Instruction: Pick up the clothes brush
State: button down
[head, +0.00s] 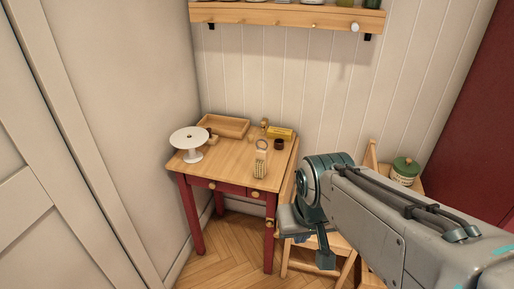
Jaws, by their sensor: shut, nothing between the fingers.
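A small wooden table (228,172) with red legs stands in the corner. Near its front edge is an upright-looking tan item (260,168) with a pale loop at its top; it may be the clothes brush, but it is too small to be sure. A yellow oblong item (280,132) at the back of the table could also be a brush. My gripper (325,261) is shut and empty, pointing down to the right of the table, apart from everything on it.
A white cake stand (189,140), a wooden tray (224,126) and a dark cup (278,144) share the tabletop. A wooden chair (292,262) and a green-lidded jar (405,169) are partly behind my arm. A wall shelf (285,14) hangs above.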

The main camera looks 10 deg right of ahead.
aim_at(260, 165)
jog(key=z, duration=0.45)
jog(key=i, duration=1.25)
jog(key=u, duration=0.8)
